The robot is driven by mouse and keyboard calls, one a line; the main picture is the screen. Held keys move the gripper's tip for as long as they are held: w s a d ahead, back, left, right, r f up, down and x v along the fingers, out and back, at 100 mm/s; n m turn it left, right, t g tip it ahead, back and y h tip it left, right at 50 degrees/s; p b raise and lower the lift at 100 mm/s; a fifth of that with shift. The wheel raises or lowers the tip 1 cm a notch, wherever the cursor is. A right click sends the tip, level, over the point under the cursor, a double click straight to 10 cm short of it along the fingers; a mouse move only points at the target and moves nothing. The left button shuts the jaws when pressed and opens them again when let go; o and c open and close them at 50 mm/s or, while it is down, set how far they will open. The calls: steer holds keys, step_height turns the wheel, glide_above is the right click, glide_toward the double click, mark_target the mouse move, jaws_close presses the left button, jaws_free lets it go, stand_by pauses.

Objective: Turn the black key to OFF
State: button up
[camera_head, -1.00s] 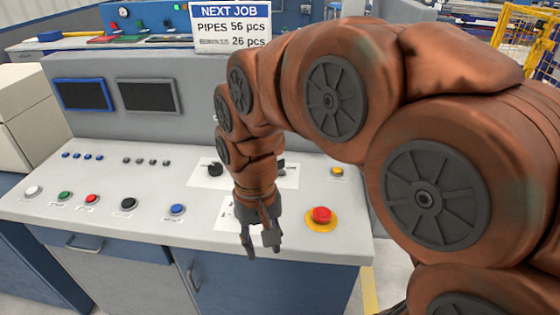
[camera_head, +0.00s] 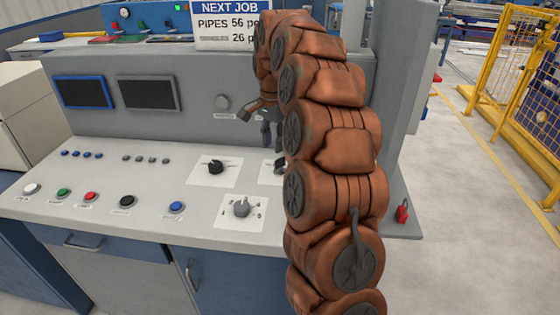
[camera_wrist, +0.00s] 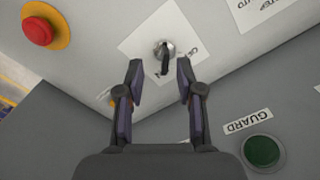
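The black key (camera_wrist: 165,63) sits in a round silver lock on a white label plate in the wrist view. Its bow points toward the bottom of the picture. Part of the plate's lettering is covered, and I cannot read the key's setting. My gripper (camera_wrist: 159,75) is open, with one finger on each side of the key and nothing held between them. In the head view my gripper (camera_head: 268,133) hangs above the back of the console. There the key's plate (camera_head: 267,174) is mostly hidden by my arm.
A black selector (camera_head: 215,167) and a grey knob (camera_head: 241,208) stand left of and in front of the key. A red button (camera_wrist: 38,32) on a yellow base and a green button (camera_wrist: 262,150) by a GUARD label flank it. The upright back panel (camera_head: 200,105) rises behind.

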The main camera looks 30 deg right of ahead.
mark_target(280, 158)
steer(key=d, duration=0.1)
steer(key=w+d+f+m, duration=0.1)
steer(key=d, duration=0.1)
steer(key=shift+w+d+f+m, duration=0.1)
steer(key=shift+w+d+m, duration=0.1)
steer(key=shift+m, duration=0.1)
steer(key=shift+a+f+p, duration=0.1)
steer(key=shift+f+p, duration=0.75)
steer(key=shift+f, duration=2.9)
jaws_close()
